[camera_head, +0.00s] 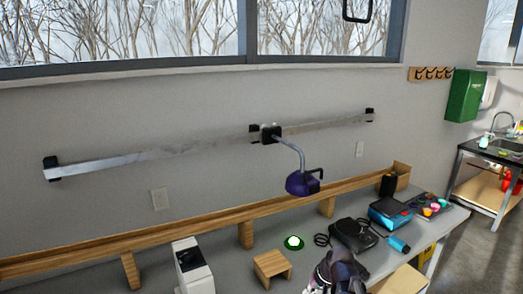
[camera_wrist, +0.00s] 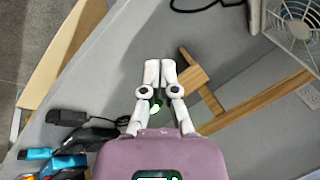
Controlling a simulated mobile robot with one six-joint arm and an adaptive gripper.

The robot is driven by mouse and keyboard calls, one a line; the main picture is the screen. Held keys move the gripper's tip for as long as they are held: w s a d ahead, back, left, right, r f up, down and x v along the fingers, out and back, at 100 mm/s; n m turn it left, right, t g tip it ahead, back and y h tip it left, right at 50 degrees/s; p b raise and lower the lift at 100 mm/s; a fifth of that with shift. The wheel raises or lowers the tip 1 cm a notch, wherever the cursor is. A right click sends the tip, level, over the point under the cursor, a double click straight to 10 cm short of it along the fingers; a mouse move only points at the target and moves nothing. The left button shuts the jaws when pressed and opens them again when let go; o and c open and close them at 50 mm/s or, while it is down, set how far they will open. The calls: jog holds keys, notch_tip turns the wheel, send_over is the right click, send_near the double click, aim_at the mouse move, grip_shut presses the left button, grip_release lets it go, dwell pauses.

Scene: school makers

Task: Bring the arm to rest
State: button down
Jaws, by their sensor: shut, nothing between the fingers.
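My gripper (camera_wrist: 160,68) shows in the wrist view with its two white fingers close together and nothing held between them. It points over the grey bench top (camera_wrist: 120,72). A round green and white object (camera_wrist: 154,108) shows between and partly behind the fingers. In the head view, part of my arm (camera_head: 338,272) shows at the bottom edge, over the bench; the fingertips cannot be made out there.
A small wooden stand (camera_head: 272,264), a white device (camera_head: 193,268), a black case (camera_head: 353,235) and a blue box (camera_head: 390,213) stand on the bench. A purple lamp (camera_head: 302,184) hangs from a wall rail above.

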jog(key=s+d+f+n+g+h, duration=0.1)
jog(key=s+d+g+h, duration=0.1)
jog(key=s+h, duration=0.2)
jog(key=shift+s+d+f, duration=0.25)
jog(key=shift+s+f, duration=0.05)
jog(key=shift+s, duration=0.95)
